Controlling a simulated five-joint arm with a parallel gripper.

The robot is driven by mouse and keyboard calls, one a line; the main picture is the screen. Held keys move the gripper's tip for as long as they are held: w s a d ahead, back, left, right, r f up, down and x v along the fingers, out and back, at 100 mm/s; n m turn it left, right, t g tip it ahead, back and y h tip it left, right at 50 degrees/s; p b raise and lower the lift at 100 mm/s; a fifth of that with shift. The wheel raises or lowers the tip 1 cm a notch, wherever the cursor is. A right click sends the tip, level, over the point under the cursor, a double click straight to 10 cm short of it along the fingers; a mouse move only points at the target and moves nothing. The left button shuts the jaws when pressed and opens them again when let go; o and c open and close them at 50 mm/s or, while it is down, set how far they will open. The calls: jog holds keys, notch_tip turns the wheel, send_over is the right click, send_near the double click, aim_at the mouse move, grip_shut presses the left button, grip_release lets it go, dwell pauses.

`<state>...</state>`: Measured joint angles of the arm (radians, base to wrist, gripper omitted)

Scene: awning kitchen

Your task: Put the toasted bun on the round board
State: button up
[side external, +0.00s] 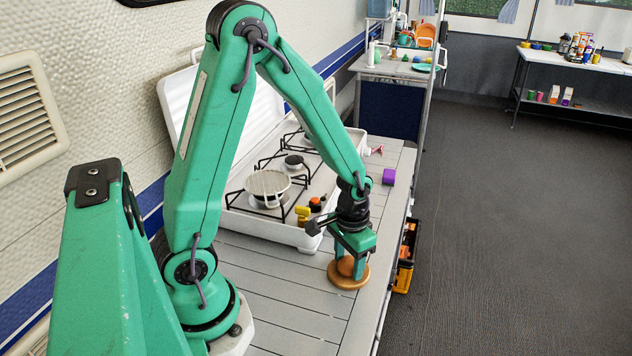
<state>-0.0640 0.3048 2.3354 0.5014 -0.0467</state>
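The round board (349,281), a brown wooden disc, lies on the slatted table near its right edge. The toasted bun (346,266), small and orange-brown, is at the board, low between the fingers of my gripper (350,262). My gripper points down over the board, with one finger visible to the right of the bun and the other partly behind it. The fingers partly hide the bun. I cannot tell whether they press on it or whether the bun rests fully on the board.
A white gas stove (271,225) with an open lid stands behind and left of the board. A round wire rack (267,185) sits on its burner. Small yellow and orange-black items (303,212) lie on its front. Table slats front-left are clear.

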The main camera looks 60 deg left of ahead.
aim_at(347, 264)
jog(key=o, duration=0.3)
jog(key=shift+r, duration=0.15)
notch_tip(347, 264, up, 12)
dwell(0.9)
jog(key=shift+r, duration=0.1)
dwell(0.4)
jog(key=s+d+r+m+t, duration=0.1)
jog(key=s+d+r+t, duration=0.1)
jog(key=s+r+t, duration=0.3)
jog(key=shift+s+r+t, duration=0.3)
jog(key=shift+s+r, duration=1.9)
jog(key=shift+r, duration=0.5)
